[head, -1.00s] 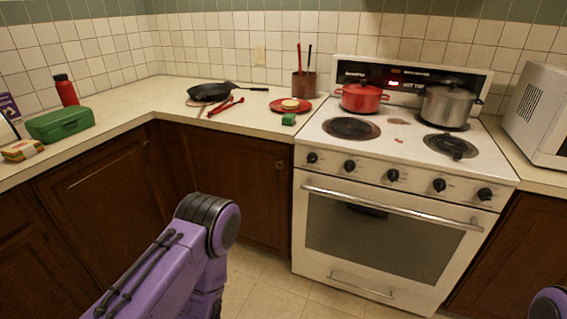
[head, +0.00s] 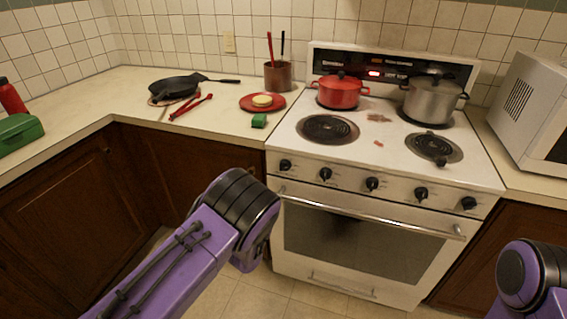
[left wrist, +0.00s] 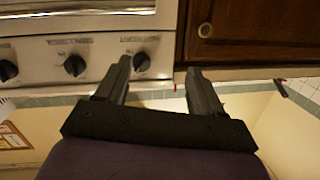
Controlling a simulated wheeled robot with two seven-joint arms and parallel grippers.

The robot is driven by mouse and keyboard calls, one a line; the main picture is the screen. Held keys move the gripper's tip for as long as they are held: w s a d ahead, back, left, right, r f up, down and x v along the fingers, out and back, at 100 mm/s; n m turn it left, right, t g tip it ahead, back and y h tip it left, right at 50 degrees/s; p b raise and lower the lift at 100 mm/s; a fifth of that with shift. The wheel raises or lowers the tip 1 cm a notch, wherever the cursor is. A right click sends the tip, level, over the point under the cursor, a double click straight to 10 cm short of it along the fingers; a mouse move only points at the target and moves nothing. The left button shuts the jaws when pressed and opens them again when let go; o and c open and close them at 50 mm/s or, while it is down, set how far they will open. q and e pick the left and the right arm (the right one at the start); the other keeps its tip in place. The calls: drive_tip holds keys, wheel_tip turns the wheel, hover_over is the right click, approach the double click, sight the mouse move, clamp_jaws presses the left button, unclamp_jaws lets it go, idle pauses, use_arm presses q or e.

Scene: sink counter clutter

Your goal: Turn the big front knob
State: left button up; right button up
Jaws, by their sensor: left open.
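The white stove (head: 400,247) has a front panel with several black knobs in a row. The middle knob (head: 372,184) sits above the oven handle; I cannot tell clearly which knob is biggest. In the left wrist view, which looks upside down, the stove's end knob (left wrist: 141,62) is beside one fingertip, with another knob (left wrist: 75,65) further left. My left gripper (left wrist: 158,77) is open and empty, its fingers spanning the gap near the stove edge and cabinet. My right gripper is out of view.
A red pot (head: 341,93) and a steel pot (head: 431,100) stand on the back burners. The oven handle (head: 365,214) runs below the knobs. A microwave (head: 525,105) is at right. A pan (head: 177,87), tongs (head: 190,106) and red plate (head: 252,105) lie on the left counter.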

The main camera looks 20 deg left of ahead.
use_arm(q)
drive_tip(key=m+t+h, duration=0.1)
approach(284, 169)
drive_tip(key=w+b, duration=0.4)
drive_tip(key=w, duration=0.1)
drive_tip(key=w+b, duration=0.2)
drive_tip(key=w, duration=0.1)
drive_tip(key=shift+w+a+f, duration=0.25)
drive_tip(key=shift+f, duration=0.15)
drive_tip(key=shift+w+r, duration=0.2)
drive_tip(key=shift+w, duration=0.15)
drive_tip(key=c, duration=1.1)
drive_tip(key=shift+o, duration=0.2)
